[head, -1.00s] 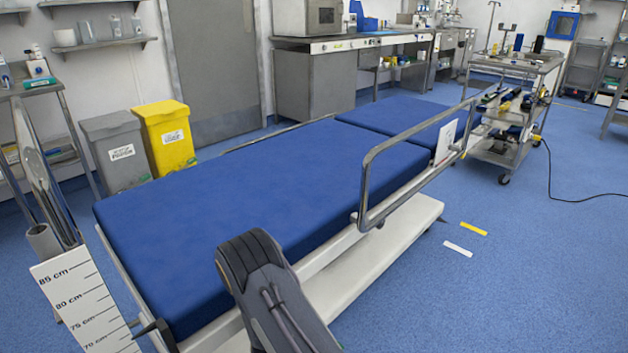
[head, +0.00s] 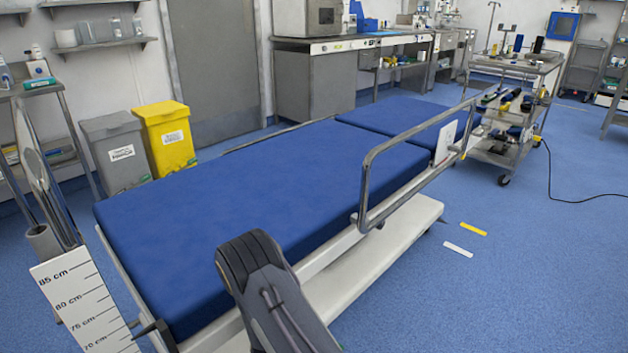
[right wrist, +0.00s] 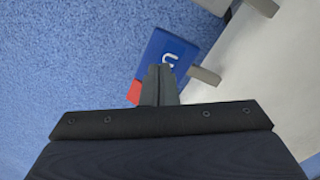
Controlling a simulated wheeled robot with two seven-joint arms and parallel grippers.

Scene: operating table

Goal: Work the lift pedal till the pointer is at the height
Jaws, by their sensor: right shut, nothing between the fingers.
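The bed with a blue mattress (head: 250,200) stands across the middle of the head view. A white height scale (head: 85,305) with centimetre marks stands at its near left corner. The dark pointer (head: 150,330) sits beside the scale's right edge, low, around the 70 cm mark; its exact reading is hard to tell. In the right wrist view my right gripper (right wrist: 160,72) is shut and empty, its tips over a blue pedal (right wrist: 170,48) with a white letter. I cannot tell whether they touch. A red pedal (right wrist: 134,92) shows partly beside the fingers. My left gripper is out of view.
A metal side rail (head: 375,165) runs along the bed's near side, above the white base (head: 375,265). Grey and yellow bins (head: 168,137) stand behind the bed. A trolley (head: 515,105) stands at the far right. The blue floor at right is mostly clear.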

